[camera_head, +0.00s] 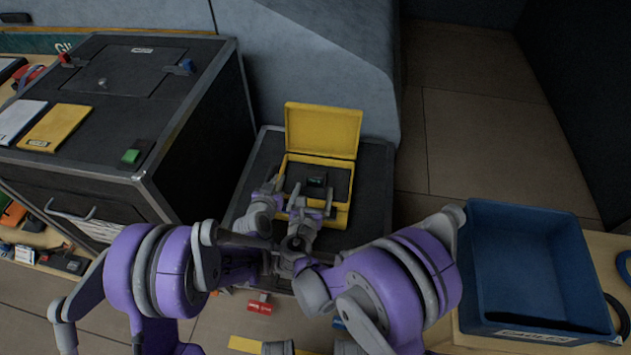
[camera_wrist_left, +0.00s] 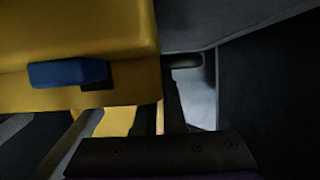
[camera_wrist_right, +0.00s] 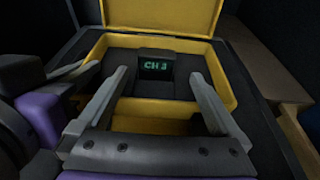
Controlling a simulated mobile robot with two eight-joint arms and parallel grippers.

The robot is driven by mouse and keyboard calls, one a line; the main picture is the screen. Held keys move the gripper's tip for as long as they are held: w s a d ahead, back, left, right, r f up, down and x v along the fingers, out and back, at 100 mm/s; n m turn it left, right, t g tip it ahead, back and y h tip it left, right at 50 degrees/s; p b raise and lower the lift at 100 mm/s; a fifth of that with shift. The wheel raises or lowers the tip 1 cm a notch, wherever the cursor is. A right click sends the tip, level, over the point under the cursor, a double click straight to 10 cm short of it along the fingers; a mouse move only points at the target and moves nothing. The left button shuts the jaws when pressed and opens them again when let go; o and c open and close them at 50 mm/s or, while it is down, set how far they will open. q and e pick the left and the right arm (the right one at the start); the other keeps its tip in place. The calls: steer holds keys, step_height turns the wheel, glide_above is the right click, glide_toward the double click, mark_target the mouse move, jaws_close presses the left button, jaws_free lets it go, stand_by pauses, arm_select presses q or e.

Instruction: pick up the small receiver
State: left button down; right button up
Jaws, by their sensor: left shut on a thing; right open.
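The small receiver (camera_head: 316,181) is a dark box with a lit green display. It sits in the dark lining of the open yellow case (camera_head: 323,131). In the right wrist view the receiver (camera_wrist_right: 155,64) reads "CH 3". My right gripper (camera_head: 311,196) is open over the case, its fingers to either side of the receiver and apart from it. My left gripper (camera_head: 274,187) is at the case's left side, shut on what looks like the yellow case wall. The left wrist view shows the case (camera_wrist_left: 75,25) with a blue latch close up; the exact contact is hard to see.
The case stands on a dark surface beside a black cabinet (camera_head: 90,90) at left. A blue bin (camera_head: 530,225) is at right. A red tag (camera_head: 260,307) lies below my arms. The case lid stands open at the back.

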mark_target(315, 180)
steer(key=x, duration=0.7)
steer(key=shift+w+a+f, duration=0.1)
steer(key=shift+w+a, duration=0.15)
steer(key=shift+a, duration=0.05)
steer(key=c, duration=1.4)
step_height(315, 180, up, 10)
steer(key=shift+r, duration=0.1)
steer(key=shift+c, duration=0.2)
arm_select(q)
steer(key=c, duration=0.9)
jaws_free()
steer(key=v, duration=1.2)
steer(key=shift+r, duration=0.1)
